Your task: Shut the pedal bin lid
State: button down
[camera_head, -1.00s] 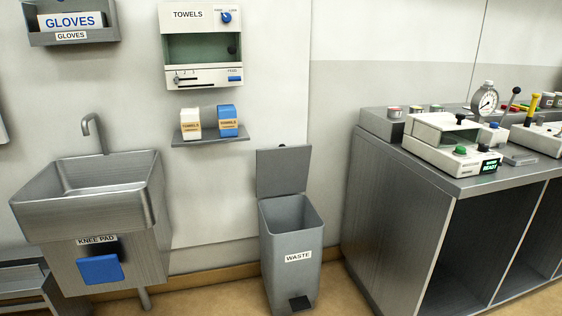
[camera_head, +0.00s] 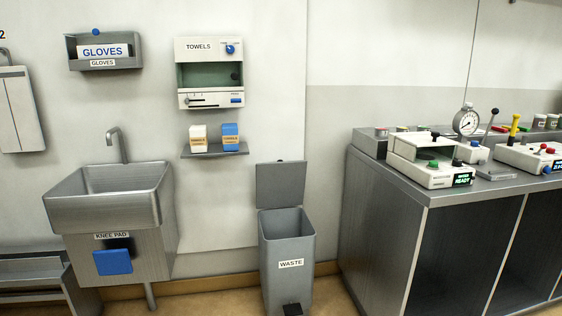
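The grey pedal bin (camera_head: 287,272) labelled WASTE stands on the floor against the wall, between the sink and the counter. Its lid (camera_head: 281,185) is open and stands upright at the back of the rim, near the wall. The bin's opening shows from above. A dark pedal (camera_head: 292,309) is at the bottom front, partly cut by the picture's lower edge. My gripper is not in view.
A metal sink (camera_head: 108,200) with a blue knee pad (camera_head: 113,262) stands left of the bin. A towel dispenser (camera_head: 210,73) and a small shelf (camera_head: 215,151) hang above. A metal counter (camera_head: 385,230) with devices stands close on the right.

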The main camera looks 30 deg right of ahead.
aim_at(280, 184)
jog(key=z, duration=0.25)
jog(key=i, duration=1.05)
jog(key=u, duration=0.2)
